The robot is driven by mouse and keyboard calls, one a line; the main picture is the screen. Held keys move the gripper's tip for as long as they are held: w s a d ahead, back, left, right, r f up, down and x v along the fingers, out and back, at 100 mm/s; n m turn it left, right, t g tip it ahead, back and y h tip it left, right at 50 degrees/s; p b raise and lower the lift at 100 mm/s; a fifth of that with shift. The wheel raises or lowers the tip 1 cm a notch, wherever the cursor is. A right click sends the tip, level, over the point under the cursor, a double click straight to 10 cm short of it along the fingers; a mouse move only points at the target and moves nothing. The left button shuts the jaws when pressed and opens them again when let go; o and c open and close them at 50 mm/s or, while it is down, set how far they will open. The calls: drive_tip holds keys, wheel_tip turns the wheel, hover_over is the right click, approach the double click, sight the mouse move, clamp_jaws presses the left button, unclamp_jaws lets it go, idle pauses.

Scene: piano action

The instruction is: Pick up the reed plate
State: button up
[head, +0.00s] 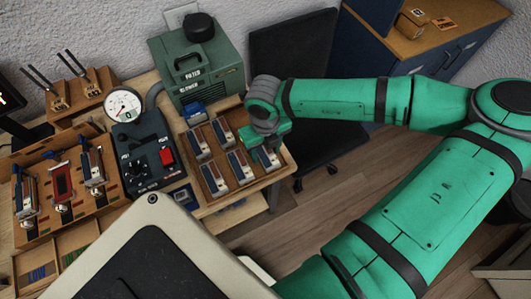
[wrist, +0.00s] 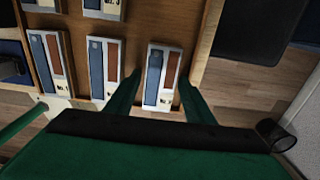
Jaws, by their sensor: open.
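Several reed plates lie in a shallow wooden tray (head: 226,205), each pale with a blue strip and a brown strip. My gripper (head: 266,151) is over the tray's right end, pointing down. In the wrist view my gripper (wrist: 154,80) is open, with one green finger on each side of a reed plate (wrist: 162,75). I cannot tell whether the fingertips are beside this plate or still above it. In the head view, this plate (head: 268,159) is partly hidden by my gripper. Another reed plate (wrist: 103,70) lies just left of the left finger.
A green blower box (head: 200,70) stands behind the tray. A control box with a red switch (head: 148,155) and a round gauge (head: 124,105) are to the left. A wooden rack (head: 60,190) holds more parts at far left. A dark chair (head: 290,60) stands behind.

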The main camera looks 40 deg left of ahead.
drive_tip(key=shift+c, duration=0.2)
drive_tip(key=c, duration=0.8)
drive_tip(key=shift+r, duration=0.1)
